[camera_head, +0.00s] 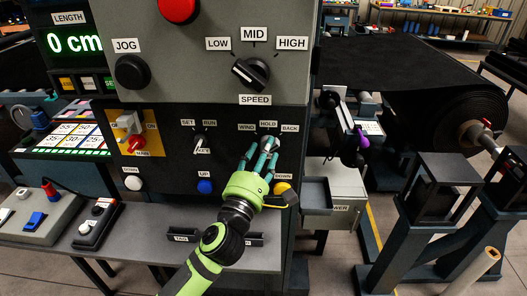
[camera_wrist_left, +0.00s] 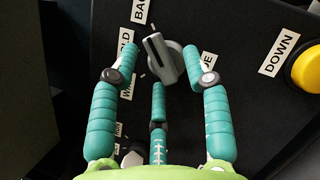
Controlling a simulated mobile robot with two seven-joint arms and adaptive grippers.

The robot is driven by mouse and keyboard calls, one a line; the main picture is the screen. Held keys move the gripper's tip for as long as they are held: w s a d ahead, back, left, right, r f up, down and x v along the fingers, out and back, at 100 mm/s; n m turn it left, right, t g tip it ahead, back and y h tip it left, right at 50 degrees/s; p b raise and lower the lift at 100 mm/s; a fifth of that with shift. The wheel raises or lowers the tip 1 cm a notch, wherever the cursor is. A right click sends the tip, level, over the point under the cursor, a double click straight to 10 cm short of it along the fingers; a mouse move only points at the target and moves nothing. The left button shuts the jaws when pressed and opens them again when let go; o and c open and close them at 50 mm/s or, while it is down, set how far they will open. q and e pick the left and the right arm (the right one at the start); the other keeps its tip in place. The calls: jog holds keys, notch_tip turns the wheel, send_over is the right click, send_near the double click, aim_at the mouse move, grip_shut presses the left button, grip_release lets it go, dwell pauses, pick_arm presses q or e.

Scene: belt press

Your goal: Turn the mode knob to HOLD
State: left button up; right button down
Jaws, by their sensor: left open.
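The mode knob (camera_wrist_left: 172,62) is a grey knob with a raised bar, under the WIND, HOLD and BACK labels on the black panel. In the left wrist view its bar is tilted and appears to point towards the BACK label (camera_wrist_left: 140,10). The HOLD label (camera_head: 268,125) is above the knob in the head view. My left gripper (camera_head: 262,150) is open, with its teal fingers around the knob. In the left wrist view two fingertips flank the knob and the third is below it; contact cannot be told. My right gripper is not in view.
A yellow DOWN button (camera_wrist_left: 307,69) is close beside my left gripper. A blue UP button (camera_head: 205,186) and a key switch (camera_head: 199,140) are to its left. The SPEED knob (camera_head: 250,73) is above. A grey drawer (camera_head: 330,205) is to the right.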

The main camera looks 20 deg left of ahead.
pick_arm(q)
jog(key=shift+a, duration=0.1)
grip_shut()
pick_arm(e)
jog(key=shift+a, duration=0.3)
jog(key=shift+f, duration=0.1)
